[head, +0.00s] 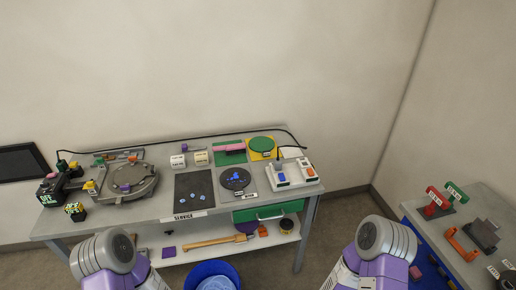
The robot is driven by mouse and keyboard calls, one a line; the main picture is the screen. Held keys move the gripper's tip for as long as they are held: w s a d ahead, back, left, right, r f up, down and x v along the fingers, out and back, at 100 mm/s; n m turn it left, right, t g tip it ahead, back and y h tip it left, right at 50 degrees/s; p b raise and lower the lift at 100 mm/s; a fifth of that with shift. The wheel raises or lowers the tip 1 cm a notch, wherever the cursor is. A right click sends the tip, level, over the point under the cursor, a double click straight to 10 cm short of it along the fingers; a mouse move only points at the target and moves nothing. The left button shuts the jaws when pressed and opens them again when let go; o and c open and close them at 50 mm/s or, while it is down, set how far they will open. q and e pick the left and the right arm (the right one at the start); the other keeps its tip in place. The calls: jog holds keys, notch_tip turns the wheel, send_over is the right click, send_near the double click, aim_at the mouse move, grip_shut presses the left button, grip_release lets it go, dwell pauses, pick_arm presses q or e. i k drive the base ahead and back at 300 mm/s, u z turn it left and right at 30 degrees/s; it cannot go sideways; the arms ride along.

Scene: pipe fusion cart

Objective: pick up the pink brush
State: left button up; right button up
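A long pink item (229,147), which looks like the pink brush, lies across a green mat (232,159) at the back middle of the grey bench. It is too small to make out bristles. My two purple and white arms show only at the bottom edge, well in front of the bench. Neither gripper shows in the picture.
The bench (160,206) also holds a black mat (195,189), a dark round disc (236,178), white blocks (178,161) and a control box (291,174). A black cable runs along its back. A blue bucket (190,281) stands in front, and a second blue cabinet stands right.

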aim_at(239, 148)
jog(key=z, duration=1.3)
jog(key=i, duration=2.05)
jog(key=u, duration=3.45)
